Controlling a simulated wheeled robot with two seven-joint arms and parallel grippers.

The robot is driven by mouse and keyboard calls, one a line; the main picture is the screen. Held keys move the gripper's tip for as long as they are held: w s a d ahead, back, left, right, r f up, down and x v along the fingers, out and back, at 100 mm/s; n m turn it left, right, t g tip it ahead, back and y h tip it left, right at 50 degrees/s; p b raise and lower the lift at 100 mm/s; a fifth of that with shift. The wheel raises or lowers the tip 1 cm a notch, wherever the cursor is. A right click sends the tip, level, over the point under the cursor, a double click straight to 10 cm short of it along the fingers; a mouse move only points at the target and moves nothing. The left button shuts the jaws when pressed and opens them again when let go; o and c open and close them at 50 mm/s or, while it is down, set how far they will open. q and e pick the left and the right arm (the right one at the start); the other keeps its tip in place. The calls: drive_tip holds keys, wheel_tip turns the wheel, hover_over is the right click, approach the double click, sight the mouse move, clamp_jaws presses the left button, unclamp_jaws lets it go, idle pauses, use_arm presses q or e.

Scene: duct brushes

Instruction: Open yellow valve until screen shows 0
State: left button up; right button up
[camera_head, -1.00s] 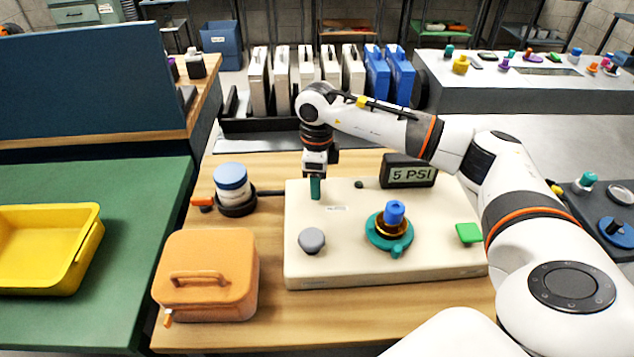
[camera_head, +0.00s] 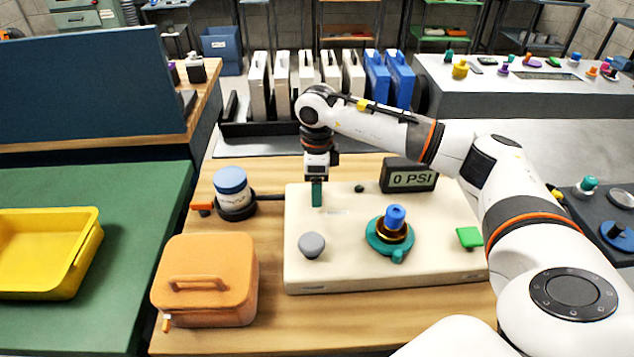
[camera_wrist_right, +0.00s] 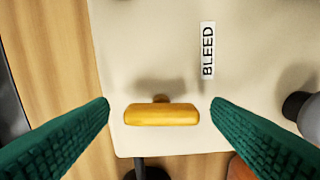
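The yellow valve (camera_wrist_right: 162,115) is a rounded bar handle, seen in the right wrist view near the edge of the cream panel (camera_head: 440,262), beside a "BLEED" label (camera_wrist_right: 208,50). My right gripper (camera_head: 317,204) points down over the panel's back left part and hides the valve in the head view. In the wrist view its green fingers (camera_wrist_right: 160,102) stand apart on either side of the handle, with a small gap at each end. The dark screen (camera_head: 410,178) at the back of the panel reads "0 PSI". My left gripper is not in view.
The panel also carries a grey knob (camera_head: 311,244), a teal fitting with a blue top (camera_head: 394,225) and a green block (camera_head: 469,237). Left of it are an orange case (camera_head: 207,283) and a blue-lidded jar (camera_head: 233,187). A yellow tray (camera_head: 45,252) lies on the green table.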

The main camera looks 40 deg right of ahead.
wheel_tip(320, 180, up, 12)
drive_tip(key=shift+b, duration=0.4)
idle(0.6)
